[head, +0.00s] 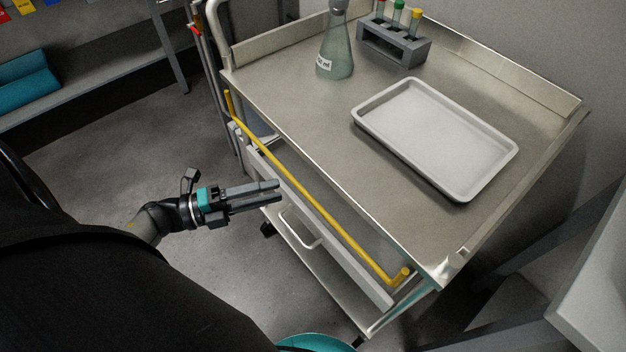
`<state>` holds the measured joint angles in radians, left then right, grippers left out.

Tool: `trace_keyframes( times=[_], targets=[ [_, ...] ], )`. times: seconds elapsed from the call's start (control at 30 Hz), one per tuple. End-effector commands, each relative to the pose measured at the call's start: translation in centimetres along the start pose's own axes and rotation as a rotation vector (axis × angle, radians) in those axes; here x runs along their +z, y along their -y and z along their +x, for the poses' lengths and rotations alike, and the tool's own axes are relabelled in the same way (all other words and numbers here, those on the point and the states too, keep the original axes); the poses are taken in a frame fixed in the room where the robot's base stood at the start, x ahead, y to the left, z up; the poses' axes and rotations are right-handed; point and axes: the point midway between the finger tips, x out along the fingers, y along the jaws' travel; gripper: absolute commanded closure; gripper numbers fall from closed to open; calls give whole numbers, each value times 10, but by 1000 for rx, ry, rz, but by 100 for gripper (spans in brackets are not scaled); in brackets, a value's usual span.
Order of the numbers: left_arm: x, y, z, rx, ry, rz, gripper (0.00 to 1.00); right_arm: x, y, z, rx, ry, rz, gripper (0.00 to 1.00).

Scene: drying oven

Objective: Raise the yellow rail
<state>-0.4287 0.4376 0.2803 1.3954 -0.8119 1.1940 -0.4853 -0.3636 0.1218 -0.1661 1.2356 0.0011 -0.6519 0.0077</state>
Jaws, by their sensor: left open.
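The yellow rail (312,201) is a long thin bar with a short bent end at each side. It runs along the front of the metal cart (300,105), below the cart's top surface and above a drawer. My left gripper (279,191) is open and empty, its fingers pointing right toward the rail's middle. In the picture the fingertips lie just left of the rail; whether they touch it I cannot tell. My right gripper is not in view.
On the cart top stand a glass flask (336,50), a grey rack (394,43) with capped tubes and a white tray (435,135). The drawer handle (300,228) sits below the rail. A bench (90,75) stands at upper left. The floor left of the cart is clear.

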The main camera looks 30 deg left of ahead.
Motion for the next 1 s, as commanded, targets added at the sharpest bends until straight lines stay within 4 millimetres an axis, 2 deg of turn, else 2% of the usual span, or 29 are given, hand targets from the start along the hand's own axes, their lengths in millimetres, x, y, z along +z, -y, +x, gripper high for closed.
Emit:
trace_keyframes(
  times=[0.03, 0.2, 0.4, 0.6, 0.87, 1.0],
  targets=[
    [0, 0, 13, -6, -1, 2, 55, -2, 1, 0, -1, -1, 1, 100],
    [0, 0, 50, -6, 1, 0, 55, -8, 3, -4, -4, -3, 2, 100],
    [1, 0, 81, -3, 2, 0, 55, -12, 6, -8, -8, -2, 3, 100],
    [0, 0, 95, -2, 2, -2, 55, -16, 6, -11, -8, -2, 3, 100],
    [0, 0, 96, 0, 2, -2, 55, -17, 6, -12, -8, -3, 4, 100],
    [0, 0, 96, 0, 2, -2, 68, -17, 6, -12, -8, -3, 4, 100]
  ],
)
